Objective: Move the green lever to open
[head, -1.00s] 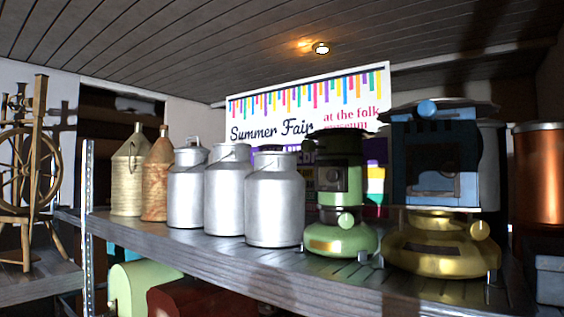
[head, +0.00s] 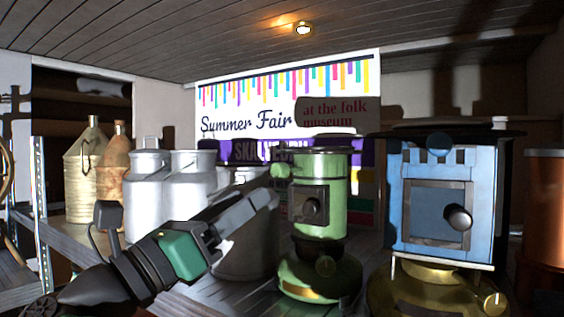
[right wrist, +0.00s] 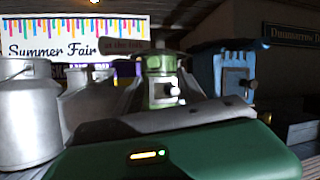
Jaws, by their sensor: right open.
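A green heater (head: 318,232) stands on the shelf right of centre in the head view, with a dark square door and knob (head: 312,205) on its front. I cannot tell which part is the lever. My right gripper (head: 264,193) is open and empty, with its fingertips close to the light-green piece; contact is unclear. The heater also shows in the right wrist view (right wrist: 160,85). My left gripper is not in view.
A blue heater (head: 440,200) with a brass base stands close on the right. Silver milk cans (head: 190,165) and two jugs (head: 88,160) stand to the left on the shelf (head: 75,245). A copper cylinder (head: 545,200) is at far right. A Summer Fair banner (head: 250,100) hangs behind.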

